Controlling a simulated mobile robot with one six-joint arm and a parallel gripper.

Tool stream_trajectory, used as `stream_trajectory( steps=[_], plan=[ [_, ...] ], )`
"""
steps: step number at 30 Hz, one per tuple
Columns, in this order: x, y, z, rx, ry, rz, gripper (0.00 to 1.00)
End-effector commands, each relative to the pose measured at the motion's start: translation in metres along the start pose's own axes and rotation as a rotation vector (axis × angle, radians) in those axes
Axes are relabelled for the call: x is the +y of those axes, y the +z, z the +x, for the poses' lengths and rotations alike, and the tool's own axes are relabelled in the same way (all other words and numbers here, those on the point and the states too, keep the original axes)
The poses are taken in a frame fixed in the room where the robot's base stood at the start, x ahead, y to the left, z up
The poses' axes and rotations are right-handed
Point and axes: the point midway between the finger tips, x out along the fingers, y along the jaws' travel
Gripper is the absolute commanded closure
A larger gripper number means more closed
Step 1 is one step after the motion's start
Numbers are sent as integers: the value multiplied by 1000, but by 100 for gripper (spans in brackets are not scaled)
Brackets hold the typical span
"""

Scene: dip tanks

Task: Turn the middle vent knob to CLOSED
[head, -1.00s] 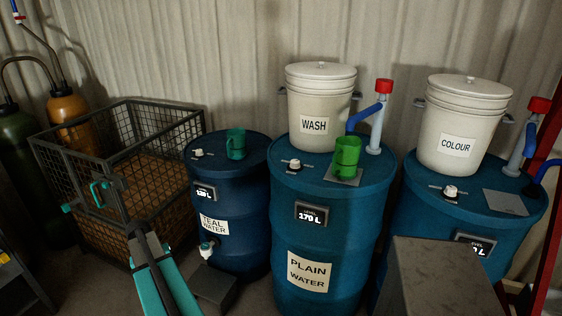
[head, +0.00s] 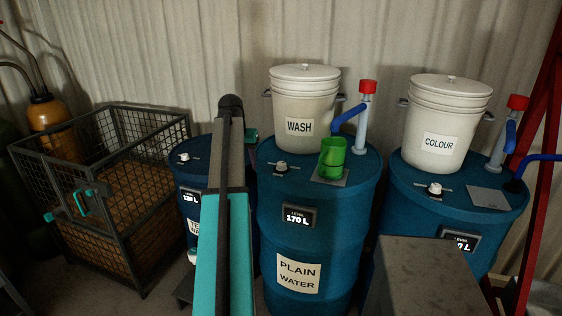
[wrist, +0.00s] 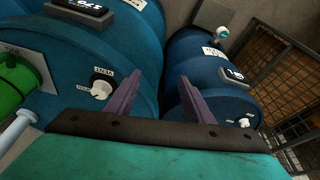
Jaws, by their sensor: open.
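The middle vent knob (head: 281,166) is a small white knob on top of the blue PLAIN WATER drum (head: 300,230). In the wrist view the knob (wrist: 101,89) sits on a dark plate lettered VENT, left of my gripper's fingers. Which way the knob points is too small to tell. My gripper (wrist: 159,74) is open, its two purple fingers apart with nothing between them, over the gap between two drums. In the head view my gripper is hidden behind my arm, which covers part of the left drum.
A green mug (head: 332,157) and WASH bucket (head: 304,95) stand on the middle drum, beside a red-capped pipe (head: 364,115). The left (head: 188,180) and right (head: 410,205) drums have similar knobs. A COLOUR bucket (head: 446,120) is at right, a mesh cage (head: 110,190) at left.

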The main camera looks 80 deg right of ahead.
Motion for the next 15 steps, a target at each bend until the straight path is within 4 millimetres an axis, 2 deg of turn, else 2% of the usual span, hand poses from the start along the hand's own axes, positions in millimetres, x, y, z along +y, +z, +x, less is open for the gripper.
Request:
stream_trajectory(
  steps=[1, 3, 7, 11, 15],
  plan=[
    [24, -17, -18, 20, 7, 39, 52],
    [51, -32, -38, 40, 15, 81, 52],
    [91, -49, -66, 66, 29, 140, 52],
    [111, -57, -82, 82, 36, 172, 52],
    [117, -58, -86, 85, 38, 180, 52]
  ],
)
